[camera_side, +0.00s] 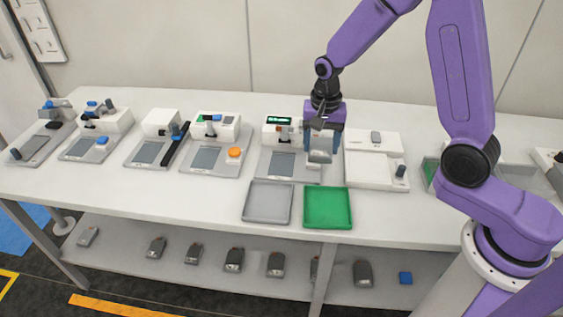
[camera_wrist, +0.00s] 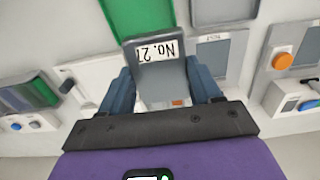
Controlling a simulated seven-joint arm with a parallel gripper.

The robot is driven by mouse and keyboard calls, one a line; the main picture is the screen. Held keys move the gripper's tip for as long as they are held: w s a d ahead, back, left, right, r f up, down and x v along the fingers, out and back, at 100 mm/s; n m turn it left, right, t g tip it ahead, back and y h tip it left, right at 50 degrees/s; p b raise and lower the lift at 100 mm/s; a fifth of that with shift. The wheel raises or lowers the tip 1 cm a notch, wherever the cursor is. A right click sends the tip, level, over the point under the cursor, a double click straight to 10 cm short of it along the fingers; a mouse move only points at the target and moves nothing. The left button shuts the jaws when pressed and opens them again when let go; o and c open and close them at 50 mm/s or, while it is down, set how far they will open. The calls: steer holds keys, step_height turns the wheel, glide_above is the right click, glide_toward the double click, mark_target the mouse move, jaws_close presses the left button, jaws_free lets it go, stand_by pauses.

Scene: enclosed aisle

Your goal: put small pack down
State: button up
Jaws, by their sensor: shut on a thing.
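The small pack (camera_wrist: 158,68) is a grey block with a white label reading "No. 27" in the wrist view. My gripper (camera_wrist: 170,88) is shut on it, with a blue finger on each side. In the side view the pack (camera_side: 320,150) hangs below my gripper (camera_side: 321,140), at the right edge of a white station with a lit green display (camera_side: 279,120). I cannot tell whether the pack touches anything below. A green tray (camera_side: 328,208) and a grey tray (camera_side: 268,203) lie at the table's front edge. Both look empty.
A white unit with a dark knob (camera_side: 376,170) stands just right of the pack. A station with an orange button (camera_side: 234,152) is to the left, with several more beyond. Several grey packs (camera_side: 276,264) and a blue block (camera_side: 405,278) lie on the lower shelf.

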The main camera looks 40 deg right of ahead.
steer(key=w+a+f, duration=0.1)
steer(key=w+f, duration=0.3)
steer(key=w, duration=0.5)
glide_above(282, 165)
step_height(282, 165, down, 6)
steer(key=shift+r, duration=0.2)
steer(key=shift+f, duration=1.55)
steer(key=shift+f, duration=0.15)
steer(key=o, duration=1.2)
steer(key=shift+c, duration=0.2)
